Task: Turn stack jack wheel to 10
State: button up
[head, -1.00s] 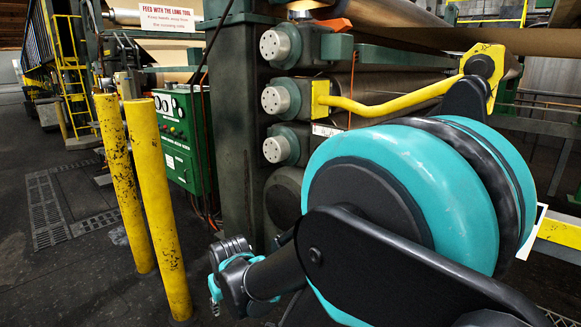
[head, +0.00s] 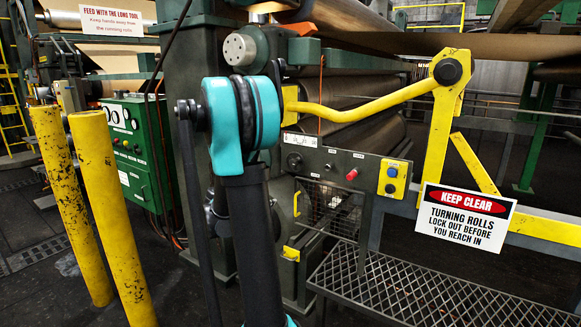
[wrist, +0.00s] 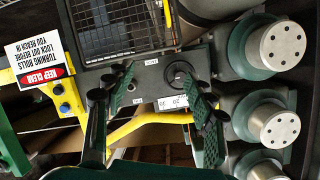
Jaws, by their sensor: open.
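A round black knob (head: 294,162), which appears to be the stack jack wheel, sits on the grey control panel (head: 330,160). A white scale strip (head: 300,141) lies above it. In the wrist view, turned upside down, the dark knob (wrist: 180,76) shows beside the scale strip (wrist: 172,102), where a 20 can be read. The wheel's setting is not readable. The right finger overlaps the knob's edge; contact cannot be told. In the head view my arm hides the gripper.
A yellow bent bar (head: 380,105) crosses above the panel. A KEEP CLEAR sign (head: 466,215) hangs to the right. A mesh guard (head: 328,208) lies below the panel, and a grated step (head: 430,290) in front. Yellow posts (head: 112,215) stand at left.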

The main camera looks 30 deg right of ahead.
aim_at(292, 164)
jog(key=w+d+r+m+h, duration=0.1)
jog(key=w+d, duration=0.3)
jog(key=d, duration=0.3)
jog(key=w+d+r+m+h, duration=0.1)
jog(key=w+d+m, duration=0.1)
jog(key=w+d, duration=0.3)
jog(key=w+d+r+m+t+h, duration=0.1)
jog(key=w+d, duration=0.3)
jog(key=d, duration=0.5)
jog(key=shift+w+d+r+m, duration=0.3)
jog(key=shift+w+r, duration=0.1)
jog(key=shift+r, duration=0.15)
jog(key=shift+a, duration=0.1)
jog(key=c, duration=1.2)
